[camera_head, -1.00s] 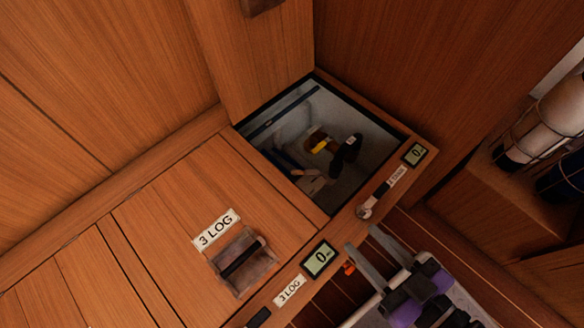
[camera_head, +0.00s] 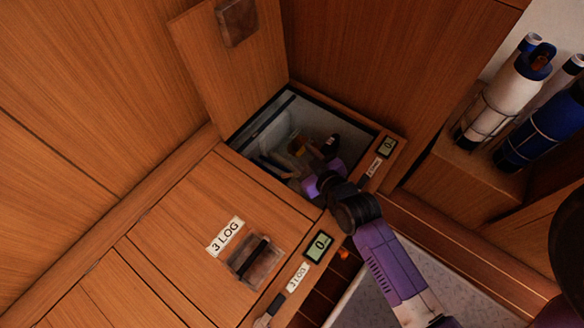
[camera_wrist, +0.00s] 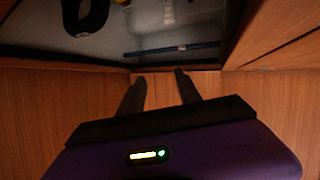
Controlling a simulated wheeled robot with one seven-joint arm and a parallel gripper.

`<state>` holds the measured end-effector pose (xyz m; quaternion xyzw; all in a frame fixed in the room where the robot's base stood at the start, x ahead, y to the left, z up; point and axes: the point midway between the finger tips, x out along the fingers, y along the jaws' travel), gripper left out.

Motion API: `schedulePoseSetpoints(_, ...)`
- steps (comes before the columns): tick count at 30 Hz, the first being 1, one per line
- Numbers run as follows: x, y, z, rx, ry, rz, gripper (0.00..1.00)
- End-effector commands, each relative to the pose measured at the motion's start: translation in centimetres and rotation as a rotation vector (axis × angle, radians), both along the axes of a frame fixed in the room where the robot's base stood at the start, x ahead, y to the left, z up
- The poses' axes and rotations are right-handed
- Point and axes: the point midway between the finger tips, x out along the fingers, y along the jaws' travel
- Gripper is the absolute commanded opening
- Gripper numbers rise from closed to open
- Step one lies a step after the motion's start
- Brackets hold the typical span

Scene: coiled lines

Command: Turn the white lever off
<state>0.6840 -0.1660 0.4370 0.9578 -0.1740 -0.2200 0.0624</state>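No white lever can be made out now. The short pale-ended handle seen earlier on the front ledge, below the upper display, is hidden behind my arm in the head view. The small label strip (camera_head: 374,167) of that ledge still shows. My gripper (camera_head: 314,151) reaches over the open compartment (camera_head: 252,128), its purple body at the front edge. In the wrist view my gripper (camera_wrist: 160,82) has its two dark fingers apart, with nothing between them but wood behind.
A closed hatch (camera_head: 180,215) labelled 3 LOG has a recessed handle (camera_head: 250,260). A second display (camera_head: 319,246) and a dark handle (camera_head: 268,311) are on its front edge. The open lid (camera_head: 222,75) stands behind the compartment. White (camera_head: 500,90) and blue (camera_head: 545,125) cylinders stand right.

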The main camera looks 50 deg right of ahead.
Motion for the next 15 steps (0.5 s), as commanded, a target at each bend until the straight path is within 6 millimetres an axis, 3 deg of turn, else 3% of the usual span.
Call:
schedulePoseSetpoints(3,2.4,-3.0,-0.8,-0.016,0.081,0.004,0.4)
schedulePoseSetpoints(10,6.1,-8.8,-3.2,-0.037,0.304,0.09,0.4)
schedulePoseSetpoints(15,5.3,-8.3,-8.7,-0.041,0.62,0.422,0.4)
